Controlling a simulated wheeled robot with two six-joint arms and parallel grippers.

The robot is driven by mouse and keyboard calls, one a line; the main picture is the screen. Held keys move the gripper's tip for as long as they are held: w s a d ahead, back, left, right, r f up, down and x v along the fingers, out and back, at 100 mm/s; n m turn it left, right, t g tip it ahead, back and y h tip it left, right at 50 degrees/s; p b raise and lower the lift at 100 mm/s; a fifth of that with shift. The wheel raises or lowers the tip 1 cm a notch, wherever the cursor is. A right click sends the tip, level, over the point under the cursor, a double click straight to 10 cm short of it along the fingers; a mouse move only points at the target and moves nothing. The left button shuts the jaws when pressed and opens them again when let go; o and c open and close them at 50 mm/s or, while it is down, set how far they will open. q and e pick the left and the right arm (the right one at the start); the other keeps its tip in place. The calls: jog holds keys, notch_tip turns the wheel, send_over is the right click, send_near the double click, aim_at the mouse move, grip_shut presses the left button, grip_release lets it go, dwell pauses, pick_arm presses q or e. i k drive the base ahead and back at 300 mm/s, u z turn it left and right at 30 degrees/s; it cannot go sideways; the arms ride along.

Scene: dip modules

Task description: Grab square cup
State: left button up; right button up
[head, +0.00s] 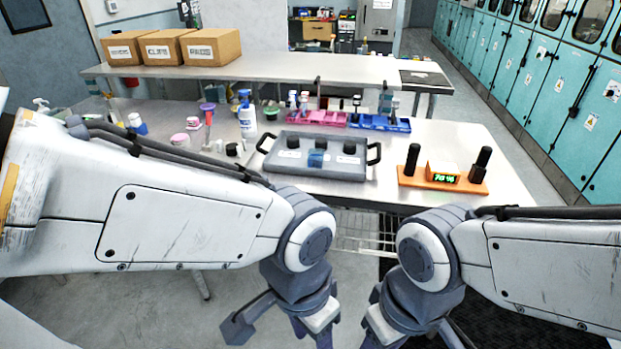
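A small blue, square-looking cup (316,158) stands at the front middle of a grey tray (280,166) on the lab table. My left gripper (277,332) hangs in front of the table, low in the view, with its fingers spread and nothing seen between them. My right gripper (420,336) hangs to its right, also with its fingers apart; the bottom edge of the view cuts off its tips. Both grippers are well short of the tray and the cup.
Several dark round knobs or lids sit in the tray, which has black side handles. An orange stand (441,178) with a lit display is to the right. Pink (317,118) and blue (379,123) racks stand behind. A white bottle (247,118) and small jars are left.

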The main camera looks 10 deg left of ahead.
aim_at(316, 159)
jog(key=k, duration=0.7)
jog(key=u, duration=0.85)
jog(key=i, duration=0.85)
jog(key=u, duration=0.5)
jog(key=i, duration=0.8)
jog(key=z, duration=0.7)
jog(key=i, duration=0.7)
jog(key=z, duration=0.7)
